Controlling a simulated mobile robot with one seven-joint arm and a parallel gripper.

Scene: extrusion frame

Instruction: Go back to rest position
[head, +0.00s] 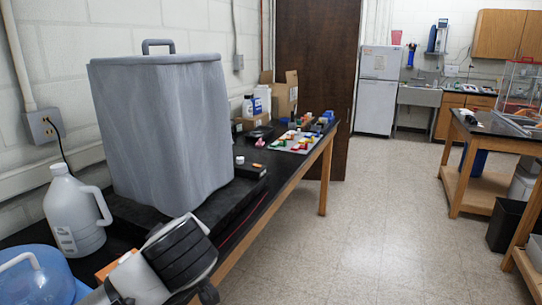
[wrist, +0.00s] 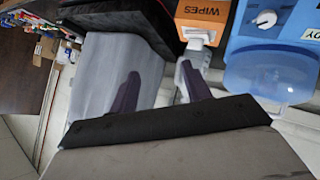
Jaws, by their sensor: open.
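My gripper (wrist: 160,88) shows in the wrist view as two dark fingers held apart, with nothing seen gripped between them. In the head view, part of my arm, grey with black bands, shows at the bottom, in front of the bench's near end. The fingertips cannot be made out there. In the wrist view the fingers point toward the grey covered box (wrist: 95,65) and a pale object beside the orange wipes box (wrist: 203,12). I cannot tell how far they are from these things.
The grey covered box (head: 165,130) stands on the black bench, beside a grey jug (head: 75,210) and a blue container (head: 35,278). Small colored items (head: 295,140) lie farther along. The floor (head: 360,235) right of the bench is clear; another table (head: 480,130) stands at right.

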